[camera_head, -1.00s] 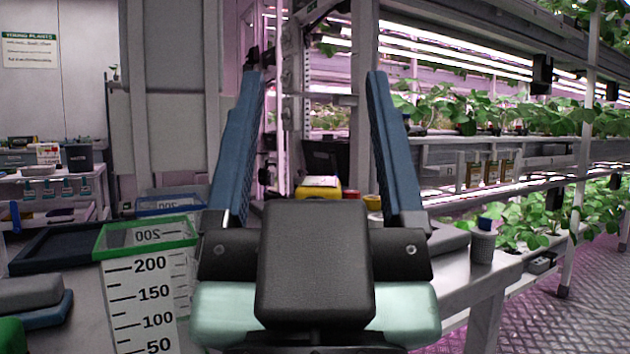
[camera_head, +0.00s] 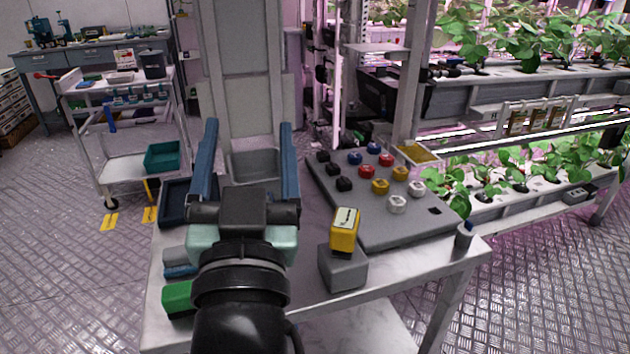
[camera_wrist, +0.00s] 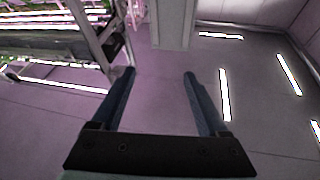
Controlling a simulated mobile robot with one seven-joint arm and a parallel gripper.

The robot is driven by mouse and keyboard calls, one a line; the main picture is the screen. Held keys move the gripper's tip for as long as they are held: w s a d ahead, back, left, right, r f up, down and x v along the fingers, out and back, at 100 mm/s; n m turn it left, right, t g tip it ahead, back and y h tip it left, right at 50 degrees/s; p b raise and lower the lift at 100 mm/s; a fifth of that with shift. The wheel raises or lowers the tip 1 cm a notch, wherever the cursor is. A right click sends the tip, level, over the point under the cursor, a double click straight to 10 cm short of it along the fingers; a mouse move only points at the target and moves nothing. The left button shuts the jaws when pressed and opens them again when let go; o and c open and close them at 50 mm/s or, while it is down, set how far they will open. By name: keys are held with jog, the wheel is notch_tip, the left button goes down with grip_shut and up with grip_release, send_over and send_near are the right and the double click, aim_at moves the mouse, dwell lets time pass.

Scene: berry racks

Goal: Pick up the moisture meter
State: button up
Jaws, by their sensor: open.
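A yellow box-shaped device with a pale label (camera_head: 345,228), which looks like the moisture meter, stands upright on a grey block (camera_head: 344,270) on the bench, in the head view. My gripper (camera_head: 249,123) is open and empty, to the left of the yellow device and raised above the bench, with its blue fingers pointing away from the body. In the wrist view my open gripper (camera_wrist: 159,72) has only distant floor, wall and rack between and beyond its fingers. The yellow device does not show there.
A grey board (camera_head: 330,190) with several black, blue, red, yellow and white knobs lies behind the device. A small grey cup (camera_head: 465,236) stands at the bench's right corner. A dark tray (camera_head: 173,205) and a green block (camera_head: 178,298) are at left. Plant racks stand at right.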

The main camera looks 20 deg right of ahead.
jog(key=w+d+f+m+g+h+p, duration=0.1)
jog(key=d+f+g+p, duration=0.15)
jog(key=p, duration=0.55)
jog(key=m+g+h+p, duration=0.2)
jog(key=g+p, duration=0.6)
jog(key=p, duration=1.3)
send_near(341, 233)
jog(key=shift+t, duration=0.25)
jog(key=x, duration=0.2)
jog(key=p+x, duration=0.1)
jog(key=x, duration=0.2)
jog(key=p+x, duration=0.1)
jog(key=x, duration=0.1)
jog(key=shift+s+d+f, duration=0.1)
jog(key=shift+d+f, duration=0.3)
jog(key=shift+d, duration=0.1)
jog(key=shift+w+a+p+x, duration=0.1)
jog(key=shift+p+x, duration=0.2)
jog(key=shift+x, duration=0.6)
jog(key=shift+w+a+p+x, duration=0.15)
jog(key=shift+p+x, duration=0.15)
jog(key=shift+x, duration=0.65)
jog(key=shift+w+d+f, duration=0.2)
jog(key=shift+w+d, duration=0.15)
jog(key=shift+w, duration=0.2)
grip_shut()
